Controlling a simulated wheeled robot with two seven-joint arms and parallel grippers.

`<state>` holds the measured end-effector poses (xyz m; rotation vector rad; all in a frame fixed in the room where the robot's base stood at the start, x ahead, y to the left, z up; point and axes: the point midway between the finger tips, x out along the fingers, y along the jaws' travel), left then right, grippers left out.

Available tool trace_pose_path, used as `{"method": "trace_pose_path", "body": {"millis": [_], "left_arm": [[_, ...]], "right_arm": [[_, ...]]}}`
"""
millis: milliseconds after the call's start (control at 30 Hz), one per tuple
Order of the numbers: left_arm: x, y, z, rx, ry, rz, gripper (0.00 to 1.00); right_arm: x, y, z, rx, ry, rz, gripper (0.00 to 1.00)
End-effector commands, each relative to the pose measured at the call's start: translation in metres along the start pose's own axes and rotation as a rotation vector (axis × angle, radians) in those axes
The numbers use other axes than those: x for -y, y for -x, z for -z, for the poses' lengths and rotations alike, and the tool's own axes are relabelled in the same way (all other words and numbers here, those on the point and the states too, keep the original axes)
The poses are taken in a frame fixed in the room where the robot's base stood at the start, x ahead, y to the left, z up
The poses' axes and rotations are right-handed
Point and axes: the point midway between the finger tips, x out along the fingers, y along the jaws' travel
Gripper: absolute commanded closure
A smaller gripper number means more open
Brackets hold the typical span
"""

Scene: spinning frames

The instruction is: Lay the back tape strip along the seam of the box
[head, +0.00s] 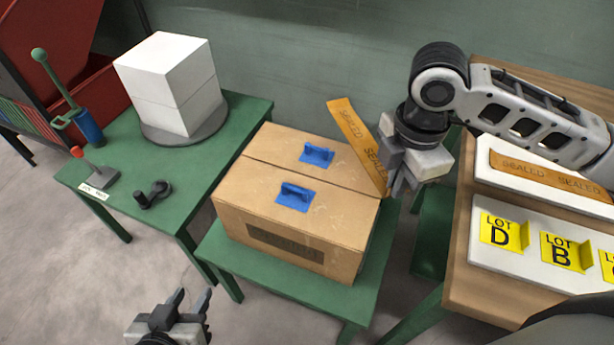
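The cardboard box (240,185) stands closed on a green stand, with a seam across its top between two blue handles (317,154) (295,196). An orange tape strip (352,132) printed SEALED is tilted in the air over the box's back right side. My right gripper (393,178) is at the strip's right edge and appears shut on it; the fingertips are partly hidden. The strip is not lying along the seam. My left gripper (188,302) is open and empty, low in front of the box.
A second tape strip (545,178) lies on a white board on the wooden table (460,275) at right, with yellow LOT tags (503,234) in front. The green table (110,200) at left holds white blocks (170,80), a red-knobbed lever (98,175) and a small black tool (153,194).

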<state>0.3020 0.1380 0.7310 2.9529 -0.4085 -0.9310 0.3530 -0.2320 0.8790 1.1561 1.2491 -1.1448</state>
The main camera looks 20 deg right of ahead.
Motion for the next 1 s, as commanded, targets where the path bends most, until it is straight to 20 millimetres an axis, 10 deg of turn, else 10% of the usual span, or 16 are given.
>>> {"method": "trace_pose_path", "body": {"millis": [300, 533, 1000], "left_arm": [[0.0, -0.003, 0.001, -0.014, 0.01, -0.004, 0.64], [0.0, -0.003, 0.0, -0.015, 0.013, -0.005, 0.64], [-0.001, -0.006, -0.003, -0.028, 0.027, -0.011, 0.64]], "right_arm": [[0.02, -0.017, -0.014, 0.005, 0.66, 0.004, 1.0], [0.02, -0.022, -0.016, 0.005, 0.836, 0.003, 1.0], [-0.079, -0.079, -0.006, 0.003, 0.844, 0.007, 1.0]]}}
